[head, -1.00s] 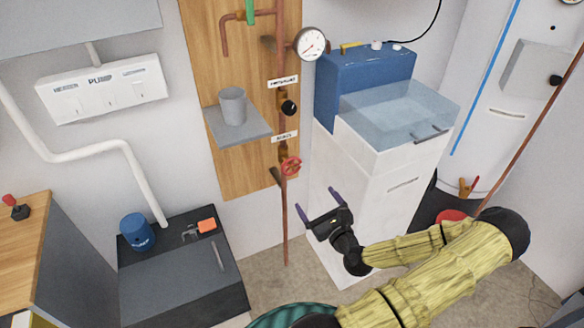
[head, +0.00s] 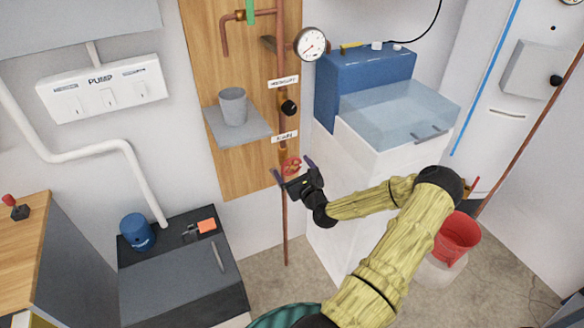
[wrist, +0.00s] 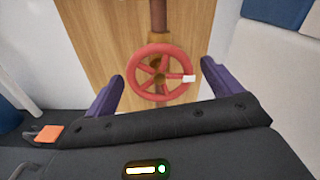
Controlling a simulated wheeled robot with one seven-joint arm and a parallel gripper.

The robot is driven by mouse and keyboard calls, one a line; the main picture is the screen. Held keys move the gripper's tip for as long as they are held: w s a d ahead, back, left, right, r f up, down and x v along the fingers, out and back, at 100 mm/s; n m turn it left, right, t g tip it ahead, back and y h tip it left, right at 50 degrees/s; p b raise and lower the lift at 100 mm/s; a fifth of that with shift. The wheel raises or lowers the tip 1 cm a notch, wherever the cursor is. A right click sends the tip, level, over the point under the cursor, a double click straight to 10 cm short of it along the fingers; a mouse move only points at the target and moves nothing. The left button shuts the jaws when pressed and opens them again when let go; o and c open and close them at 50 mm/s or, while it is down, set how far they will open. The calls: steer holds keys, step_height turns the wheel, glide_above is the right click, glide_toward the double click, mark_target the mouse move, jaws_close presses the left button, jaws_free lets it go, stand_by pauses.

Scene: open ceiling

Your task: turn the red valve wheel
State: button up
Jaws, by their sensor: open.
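The red valve wheel (head: 291,167) is on the copper pipe in front of the wooden board, low on the wall. In the wrist view the wheel (wrist: 160,72) shows whole, with spokes and one white mark at the right of its rim. My gripper (head: 292,168) is open, its two purple fingers on either side of the wheel in the picture. In the wrist view the fingers (wrist: 160,85) stand left and right of the wheel with gaps at both sides. I see no contact. In the head view the gripper covers the wheel's lower part.
A grey shelf (head: 240,140) with a grey cup (head: 233,106) is up and left of the wheel. A white cabinet (head: 340,215) with a blue unit (head: 365,80) stands close at right. A dark chest (head: 185,275) is at lower left. A red bucket (head: 455,235) stands at right.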

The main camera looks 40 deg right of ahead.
steer(key=shift+w+d, duration=0.15)
steer(key=shift+w, duration=0.4)
steer(key=shift+c, duration=0.2)
steer(key=c, duration=0.9)
steer(key=shift+c, duration=0.2)
steer(key=shift+n, duration=0.3)
